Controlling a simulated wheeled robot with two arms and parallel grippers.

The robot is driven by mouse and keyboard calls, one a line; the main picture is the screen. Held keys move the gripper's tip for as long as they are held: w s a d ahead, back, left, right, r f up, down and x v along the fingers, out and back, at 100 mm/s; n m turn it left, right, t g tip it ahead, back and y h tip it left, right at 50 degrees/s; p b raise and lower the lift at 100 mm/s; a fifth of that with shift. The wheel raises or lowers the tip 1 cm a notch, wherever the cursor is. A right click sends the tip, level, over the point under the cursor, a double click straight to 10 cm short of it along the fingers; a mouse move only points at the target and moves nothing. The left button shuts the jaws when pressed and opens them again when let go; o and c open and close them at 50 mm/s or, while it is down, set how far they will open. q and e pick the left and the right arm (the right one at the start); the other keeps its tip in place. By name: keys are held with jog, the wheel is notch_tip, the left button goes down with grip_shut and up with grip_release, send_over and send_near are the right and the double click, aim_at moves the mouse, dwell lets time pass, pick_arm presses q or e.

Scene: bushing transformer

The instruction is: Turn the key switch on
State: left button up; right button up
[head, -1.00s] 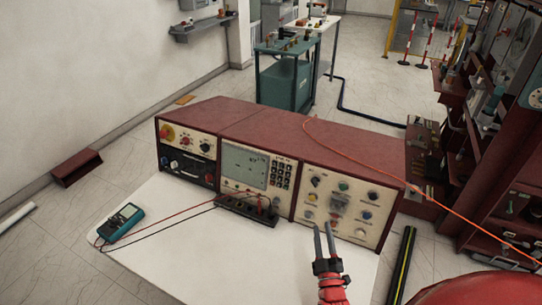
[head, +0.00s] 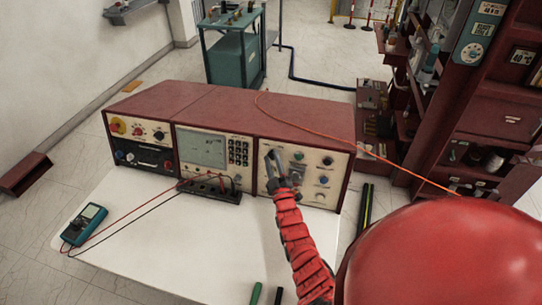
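The red and cream control console (head: 322,172) stands on the white table, with three panels facing me. My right gripper (head: 276,158) comes up from below, its grey fingers in front of the upper left part of the right-hand panel. The fingers cover the control there, where a dark switch showed earlier. I cannot tell whether they touch it, or whether they are closed around it. My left gripper is not in view.
A teal multimeter (head: 84,224) lies on the white table (head: 165,235) at left, with red and black leads running to a black terminal block (head: 209,190). Green and dark handle-like pieces show at the bottom edge. An orange cable (head: 372,151) crosses the console's right side.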

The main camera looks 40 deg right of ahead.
jog(key=shift+x, duration=0.85)
grip_shut()
